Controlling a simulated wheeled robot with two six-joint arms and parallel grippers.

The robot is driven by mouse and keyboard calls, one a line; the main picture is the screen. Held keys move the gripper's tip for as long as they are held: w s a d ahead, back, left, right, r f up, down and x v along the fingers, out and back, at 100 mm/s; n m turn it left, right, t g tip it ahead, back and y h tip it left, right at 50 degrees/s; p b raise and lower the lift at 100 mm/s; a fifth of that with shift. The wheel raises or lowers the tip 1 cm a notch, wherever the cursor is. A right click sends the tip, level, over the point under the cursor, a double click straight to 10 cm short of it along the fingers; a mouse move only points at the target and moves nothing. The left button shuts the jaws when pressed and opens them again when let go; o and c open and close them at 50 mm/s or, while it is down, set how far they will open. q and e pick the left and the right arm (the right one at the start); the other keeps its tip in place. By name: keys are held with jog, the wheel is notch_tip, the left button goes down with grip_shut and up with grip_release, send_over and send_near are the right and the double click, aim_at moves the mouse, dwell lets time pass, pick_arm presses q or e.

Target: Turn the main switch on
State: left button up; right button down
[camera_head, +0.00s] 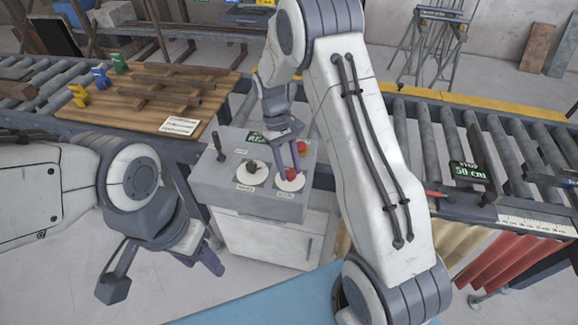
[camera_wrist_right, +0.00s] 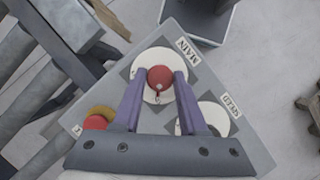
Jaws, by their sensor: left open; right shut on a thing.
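The main switch is a red round knob (camera_head: 292,174) on a white dial, on the right front of the grey control box (camera_head: 270,207). In the right wrist view the red knob (camera_wrist_right: 160,77) sits beside a label reading MAIN (camera_wrist_right: 187,51). A small pale mark on the knob points towards the gripper's palm. My right gripper (camera_head: 288,171) reaches down from above, its two purple fingers on either side of the knob, shut on it. The fingers also show in the right wrist view (camera_wrist_right: 156,83). My left gripper (camera_head: 160,274) is open and empty, low at the left, apart from the box.
Beside the switch is a speed dial (camera_head: 252,171), also in the wrist view (camera_wrist_right: 214,118). A red mushroom button (camera_head: 301,147) and a black lever (camera_head: 218,146) are on the box. A wooden board (camera_head: 150,95) lies left; roller conveyors (camera_head: 520,150) flank the box.

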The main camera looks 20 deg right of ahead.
jog(key=shift+w, duration=0.1)
dwell(0.4)
jog(key=shift+c, duration=2.3)
grip_release()
jog(key=shift+w+r, duration=0.15)
jog(key=shift+r, duration=0.1)
jog(key=b+v, duration=0.3)
jog(key=v, duration=0.7)
jog(key=shift+s, duration=0.2)
